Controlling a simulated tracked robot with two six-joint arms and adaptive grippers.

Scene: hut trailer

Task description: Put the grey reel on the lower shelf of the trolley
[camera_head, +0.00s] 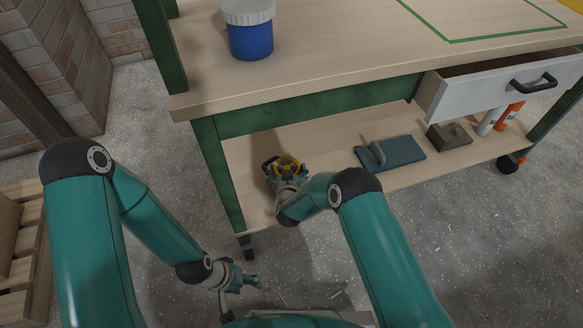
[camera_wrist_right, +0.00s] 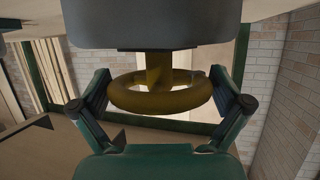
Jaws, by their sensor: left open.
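My right gripper (camera_head: 287,168) is low over the left part of the trolley's lower shelf (camera_head: 335,134). Its fingers stand at both sides of a yellow ring (camera_head: 289,160) and appear to touch it. In the right wrist view the yellow ring (camera_wrist_right: 160,101) sits on a short yellow stem below a grey body (camera_wrist_right: 155,22), cut off at the top. I cannot tell for certain that this is the grey reel, or whether it touches the shelf; no other reel shows. My left gripper (camera_head: 244,296) is open and empty, low over the floor left of the trolley.
A teal plate with a handle (camera_head: 405,150), a brown block (camera_head: 449,136) and orange and white tubes (camera_head: 509,116) are on the lower shelf to the right. A blue tub (camera_head: 250,40) stands on the top. A drawer (camera_head: 455,100) is pulled open above. Middle shelf is clear.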

